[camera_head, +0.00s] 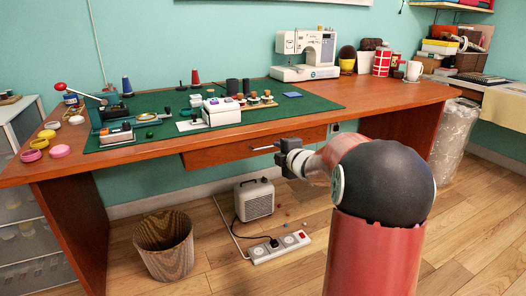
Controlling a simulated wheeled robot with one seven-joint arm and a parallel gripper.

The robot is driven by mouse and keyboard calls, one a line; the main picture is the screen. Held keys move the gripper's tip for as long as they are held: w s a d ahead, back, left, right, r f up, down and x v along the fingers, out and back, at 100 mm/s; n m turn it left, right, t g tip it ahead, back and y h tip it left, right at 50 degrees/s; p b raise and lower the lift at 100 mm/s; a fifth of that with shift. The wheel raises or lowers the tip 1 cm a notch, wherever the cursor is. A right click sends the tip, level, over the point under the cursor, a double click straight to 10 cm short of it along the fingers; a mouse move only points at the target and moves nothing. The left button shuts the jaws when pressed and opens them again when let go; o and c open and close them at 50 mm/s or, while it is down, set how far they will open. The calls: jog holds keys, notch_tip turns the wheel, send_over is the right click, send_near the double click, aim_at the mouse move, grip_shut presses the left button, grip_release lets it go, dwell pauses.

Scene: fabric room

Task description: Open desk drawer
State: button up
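The wooden desk (400,98) stands against the teal wall. Its drawer (222,154) is a reddish-brown front under the middle of the desktop; it looks shut or nearly so. A thin pale bar (262,148) shows at the drawer front, level with my gripper; I cannot tell whether it is the handle or a fingertip. My gripper (281,153) is right in front of the drawer, at its right half, pointing left towards it. My own arm hides part of the gripper. Its fingers are too small to tell open from shut, or whether they touch the handle.
A green mat (320,104) with sewing tools and a sewing machine (305,52) lie on the desktop. The wooden floor in front is partly clear.

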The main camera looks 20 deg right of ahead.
aim_at(268, 147)
jog(key=shift+n+y, duration=0.4)
jog(key=x, duration=0.8)
jog(key=shift+w+d+f, duration=0.15)
jog(key=shift+d+f, duration=0.1)
jog(key=shift+d, duration=0.1)
grip_shut()
